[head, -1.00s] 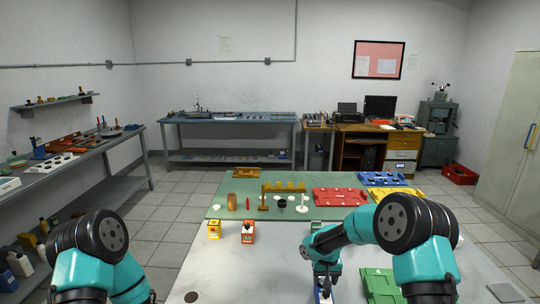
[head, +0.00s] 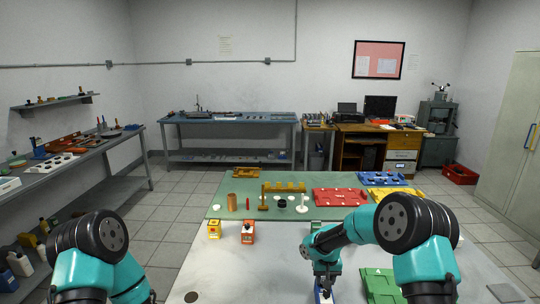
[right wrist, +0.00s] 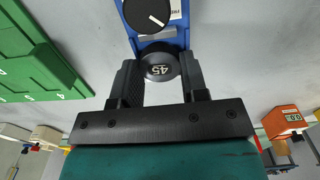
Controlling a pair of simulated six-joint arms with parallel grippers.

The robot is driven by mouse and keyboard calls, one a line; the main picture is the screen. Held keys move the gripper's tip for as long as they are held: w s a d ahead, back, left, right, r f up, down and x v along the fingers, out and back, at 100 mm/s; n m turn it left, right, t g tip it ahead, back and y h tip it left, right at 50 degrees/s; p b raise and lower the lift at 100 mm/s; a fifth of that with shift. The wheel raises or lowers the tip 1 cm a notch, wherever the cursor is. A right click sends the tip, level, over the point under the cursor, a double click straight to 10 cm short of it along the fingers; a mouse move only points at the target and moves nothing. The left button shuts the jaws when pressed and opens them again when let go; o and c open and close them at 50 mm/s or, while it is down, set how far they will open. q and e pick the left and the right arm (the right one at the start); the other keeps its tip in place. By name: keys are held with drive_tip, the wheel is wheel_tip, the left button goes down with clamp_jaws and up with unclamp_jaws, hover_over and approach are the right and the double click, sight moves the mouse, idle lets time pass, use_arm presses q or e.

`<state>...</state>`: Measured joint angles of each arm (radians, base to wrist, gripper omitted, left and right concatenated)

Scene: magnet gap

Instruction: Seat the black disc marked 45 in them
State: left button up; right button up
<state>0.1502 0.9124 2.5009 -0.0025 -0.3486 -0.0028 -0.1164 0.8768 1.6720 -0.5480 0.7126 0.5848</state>
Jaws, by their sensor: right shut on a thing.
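The black disc marked 45 (right wrist: 160,68) shows in the right wrist view, between the two fingertips of my right gripper (right wrist: 159,80). The gripper is shut on it, with a finger on each side. The disc lies at the near end of a blue fixture (right wrist: 143,30) that carries a black round knob with a white line (right wrist: 148,14). I cannot tell whether the disc touches the fixture or sits in it. In the head view my right gripper (head: 324,284) points down over the blue fixture (head: 322,296) at the front of the table. My left gripper is out of frame.
A green tray with white numbers (head: 380,284) lies right of the blue fixture. An orange box (head: 248,238) and a yellow box (head: 214,231) stand to the left. A red tray (head: 340,197) and a yellow rack (head: 284,187) lie farther back. The table's front left is mostly clear.

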drive_tip(key=shift+r, duration=2.4)
